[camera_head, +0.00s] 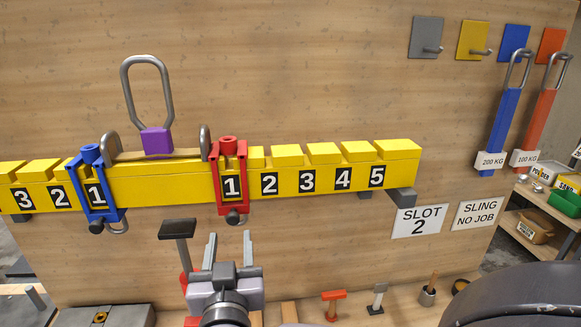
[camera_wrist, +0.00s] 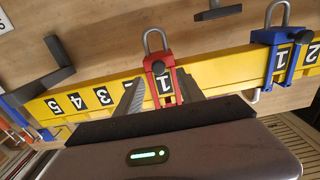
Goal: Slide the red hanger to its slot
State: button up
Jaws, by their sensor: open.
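The red hanger (camera_head: 229,178) sits around the yellow beam (camera_head: 340,179), its window framing the right-hand number 1. A dark knob and a metal loop hang at its bottom. My gripper (camera_head: 230,240) is open and empty, just below the red hanger, with its fingers apart. In the wrist view, where the scene appears upside down, the red hanger (camera_wrist: 158,68) shows between and beyond my gripper's fingers (camera_wrist: 160,92). Slots 2 to 5 lie to the right of the red hanger in the head view. A sign (camera_head: 418,222) reads "SLOT 2".
The blue hanger (camera_head: 97,190) sits at the left-hand number 1. A lifting loop with a purple block (camera_head: 157,141) stands at the beam's middle. A dark-topped post (camera_head: 178,229) stands left of my gripper. The beam right of the red hanger carries no other hanger.

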aim_at(233, 220)
jog(key=p+x, duration=0.1)
jog(key=x, duration=0.5)
jog(key=shift+w+d, duration=0.1)
jog(key=shift+w, duration=0.15)
jog(key=shift+s+r, duration=0.1)
jog(key=shift+s, duration=0.05)
jog(key=shift+c, duration=0.7)
grip_shut()
